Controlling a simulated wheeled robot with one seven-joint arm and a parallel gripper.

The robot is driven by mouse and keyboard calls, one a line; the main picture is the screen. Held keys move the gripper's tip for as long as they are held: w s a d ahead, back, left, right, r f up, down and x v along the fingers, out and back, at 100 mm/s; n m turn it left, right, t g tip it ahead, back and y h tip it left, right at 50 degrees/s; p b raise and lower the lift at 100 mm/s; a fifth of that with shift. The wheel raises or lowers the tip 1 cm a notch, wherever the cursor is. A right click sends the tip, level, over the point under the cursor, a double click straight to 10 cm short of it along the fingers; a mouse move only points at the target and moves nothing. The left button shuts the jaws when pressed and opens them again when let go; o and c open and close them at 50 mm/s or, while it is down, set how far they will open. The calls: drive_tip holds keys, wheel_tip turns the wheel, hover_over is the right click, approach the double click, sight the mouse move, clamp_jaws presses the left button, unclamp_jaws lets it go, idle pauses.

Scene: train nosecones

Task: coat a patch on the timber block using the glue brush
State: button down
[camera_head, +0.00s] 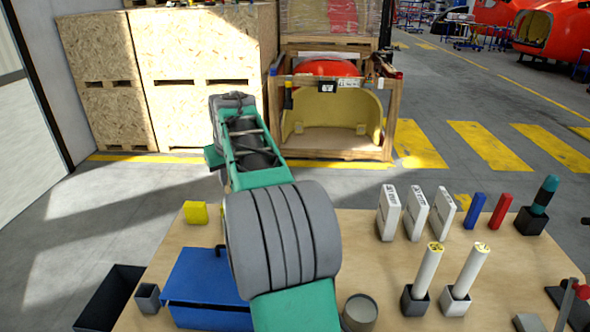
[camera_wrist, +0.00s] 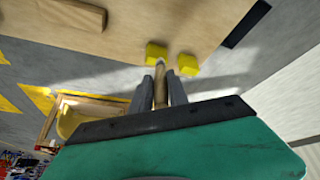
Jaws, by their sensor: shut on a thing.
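My gripper (camera_wrist: 163,88) shows in the wrist view, shut on the pale wooden handle of the glue brush (camera_wrist: 160,84). A yellow piece (camera_wrist: 156,52) appears at the far end of the handle; I cannot tell whether it is the brush's head or a separate block behind it. Another yellow piece (camera_wrist: 187,65) is just right of it, near the table edge. A long brown timber block (camera_wrist: 70,13) lies on the table at the upper left, apart from the brush. In the head view my arm hides the fingers, brush and timber block.
The wooden table (camera_head: 365,230) carries a yellow block (camera_head: 195,212), a blue box (camera_head: 205,285), white cartons (camera_head: 415,212), glue-stick-like tubes (camera_head: 465,272) in holders and a grey round pot (camera_head: 359,312). A black bin (camera_head: 108,298) is at the left. A wooden crate (camera_head: 335,145) stands beyond.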

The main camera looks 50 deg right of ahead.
drive_tip(key=s+d+m+t+p, duration=0.2)
drive_tip(key=s+d+m, duration=0.1)
drive_tip(key=s+d, duration=0.95)
drive_tip(key=f+b, duration=0.3)
drive_tip(key=f, duration=0.2)
drive_tip(key=shift+s+f, duration=0.2)
drive_tip(key=shift+r, duration=0.1)
